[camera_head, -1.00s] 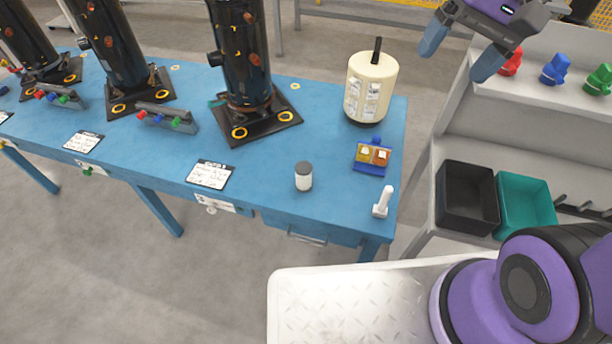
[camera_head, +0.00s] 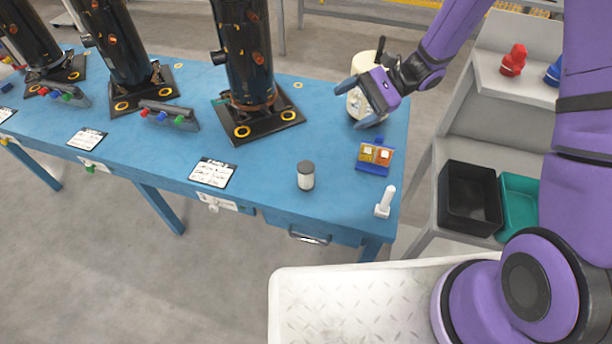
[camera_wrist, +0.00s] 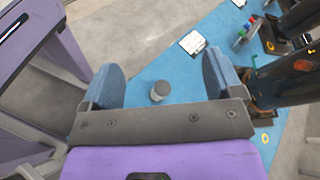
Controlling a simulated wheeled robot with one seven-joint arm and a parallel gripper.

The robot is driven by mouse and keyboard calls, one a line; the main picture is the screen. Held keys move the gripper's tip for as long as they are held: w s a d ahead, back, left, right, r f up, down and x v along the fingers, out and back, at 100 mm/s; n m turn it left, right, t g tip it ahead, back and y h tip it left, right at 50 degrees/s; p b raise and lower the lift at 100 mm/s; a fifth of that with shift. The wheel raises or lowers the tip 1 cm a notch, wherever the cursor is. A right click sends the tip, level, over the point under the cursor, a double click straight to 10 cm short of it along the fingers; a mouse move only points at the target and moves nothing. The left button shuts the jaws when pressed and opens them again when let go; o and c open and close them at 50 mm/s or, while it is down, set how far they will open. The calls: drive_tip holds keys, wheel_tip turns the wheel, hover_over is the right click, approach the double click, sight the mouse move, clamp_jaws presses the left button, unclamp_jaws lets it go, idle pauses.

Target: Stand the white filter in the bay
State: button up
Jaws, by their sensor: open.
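The white filter (camera_head: 306,176) is a small white cylinder with a dark grey cap. It stands upright on the blue table near its front edge. In the wrist view the filter (camera_wrist: 159,91) shows between my open fingers, well below them. My gripper (camera_head: 350,100) is open and empty, above the right part of the table, behind and to the right of the filter, and in front of the cream canister. I cannot tell which spot is the bay; three black columns stand on dark base plates (camera_head: 258,126) along the table.
The cream canister (camera_head: 362,68) is partly hidden by my gripper. A small blue holder with yellow and orange blocks (camera_head: 374,156) and a white upright peg (camera_head: 385,203) stand at the table's right. Black bin (camera_head: 470,197) and teal bin (camera_head: 518,205) sit on the grey shelf. Table around the filter is clear.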

wheel_tip(320, 180, down, 11)
drive_tip(key=w+a+m+t+y, duration=0.2)
drive_tip(key=w+m+t+y, duration=0.1)
drive_tip(key=m, duration=0.2)
drive_tip(key=m+t+y, duration=0.1)
drive_tip(key=m+t, duration=0.3)
drive_tip(key=m, duration=0.1)
approach(306, 175)
drive_tip(key=w+a+f, duration=0.2)
drive_tip(key=w+f, duration=0.1)
drive_tip(key=shift+a+f, duration=0.25)
drive_tip(key=shift+f, duration=0.05)
drive_tip(key=shift+w+a+f, duration=0.15)
drive_tip(key=shift+a, duration=0.75)
drive_tip(key=shift+w+a, duration=0.15)
drive_tip(key=shift+a, duration=0.8)
drive_tip(key=shift+w+a, duration=0.15)
drive_tip(key=shift+a, duration=0.75)
drive_tip(key=shift+w+a, duration=0.2)
drive_tip(key=shift+a, duration=0.75)
drive_tip(key=c, duration=1.1)
